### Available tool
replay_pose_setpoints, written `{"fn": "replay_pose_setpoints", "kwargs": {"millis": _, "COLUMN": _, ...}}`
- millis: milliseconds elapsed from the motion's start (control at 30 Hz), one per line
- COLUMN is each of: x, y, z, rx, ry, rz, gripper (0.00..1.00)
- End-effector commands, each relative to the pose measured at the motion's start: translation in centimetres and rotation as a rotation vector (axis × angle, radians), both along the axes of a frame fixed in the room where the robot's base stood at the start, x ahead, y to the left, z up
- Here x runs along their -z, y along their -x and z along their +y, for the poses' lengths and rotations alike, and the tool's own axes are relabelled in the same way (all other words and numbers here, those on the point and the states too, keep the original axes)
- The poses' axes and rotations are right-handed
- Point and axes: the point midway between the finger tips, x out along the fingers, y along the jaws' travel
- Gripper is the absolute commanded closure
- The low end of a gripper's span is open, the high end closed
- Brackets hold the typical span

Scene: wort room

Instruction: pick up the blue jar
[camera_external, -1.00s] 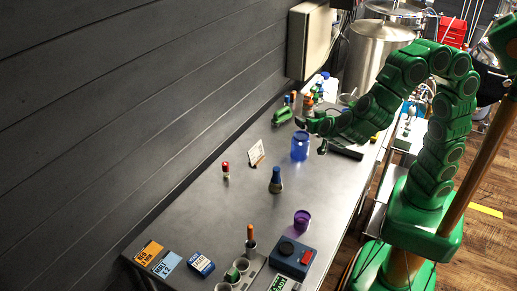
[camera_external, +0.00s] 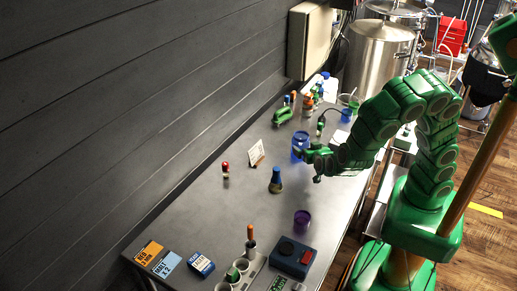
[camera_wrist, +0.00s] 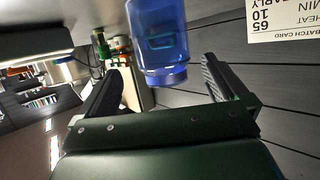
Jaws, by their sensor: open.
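The blue jar (camera_external: 299,142) stands upright on the metal bench in the external view, its lower right side partly hidden by my gripper. My gripper (camera_external: 308,164) is low over the bench, just to the right of the jar in that view. In the wrist view the picture is upside down, and the translucent blue jar (camera_wrist: 160,38) shows in the gap between the two dark fingers of my open gripper (camera_wrist: 160,80). Bare space shows on both sides of the jar, and I see no contact. How deep it sits between the fingers is hard to tell.
On the bench (camera_external: 225,205), a blue-and-tan flask (camera_external: 276,180) and a purple cup (camera_external: 302,220) stand nearer the camera. A white card (camera_external: 256,152) and a small red-topped bottle (camera_external: 225,169) are to the left. A green object (camera_external: 283,115) and several bottles stand behind.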

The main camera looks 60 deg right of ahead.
Motion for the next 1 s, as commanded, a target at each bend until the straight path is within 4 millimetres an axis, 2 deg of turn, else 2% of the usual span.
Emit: {"fn": "replay_pose_setpoints", "kwargs": {"millis": 1000, "x": 2.1, "y": -4.1, "z": -3.7, "rx": 0.002, "ry": 0.003, "rz": 0.000, "gripper": 0.00}}
